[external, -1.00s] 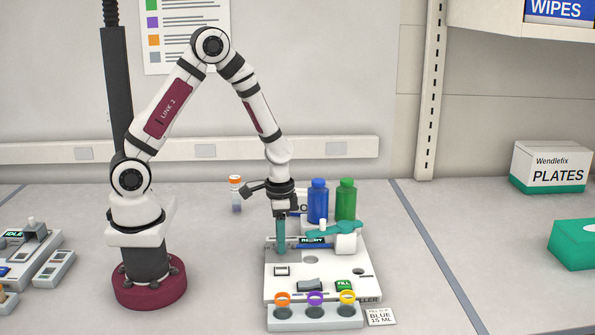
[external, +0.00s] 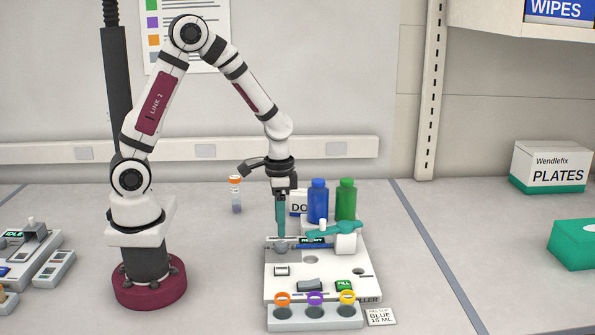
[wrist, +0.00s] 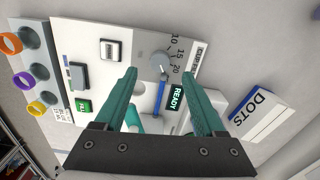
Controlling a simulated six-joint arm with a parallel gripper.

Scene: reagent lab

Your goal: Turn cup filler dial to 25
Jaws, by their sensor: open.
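The cup filler (external: 315,286) is a white panel unit on the bench. Its grey round dial (wrist: 160,61) sits on the panel by a printed scale where 10, 15 and 20 can be read; the mark for 25 is not readable. A small light mark on the dial seems to face near 20, but I cannot tell the exact setting. The dial (external: 281,247) also shows below my gripper in the external view. My gripper (wrist: 158,71) is open and empty, pointing down with its teal fingers on either side of the dial in the picture. In the external view my gripper (external: 281,235) is just above it.
Blue (external: 318,201) and green (external: 346,199) bottles stand behind the panel, with a teal spout (external: 335,230) at right. A rack with orange, purple and yellow-ringed cups (external: 315,316) is in front. A DOTS box (wrist: 262,112) lies behind.

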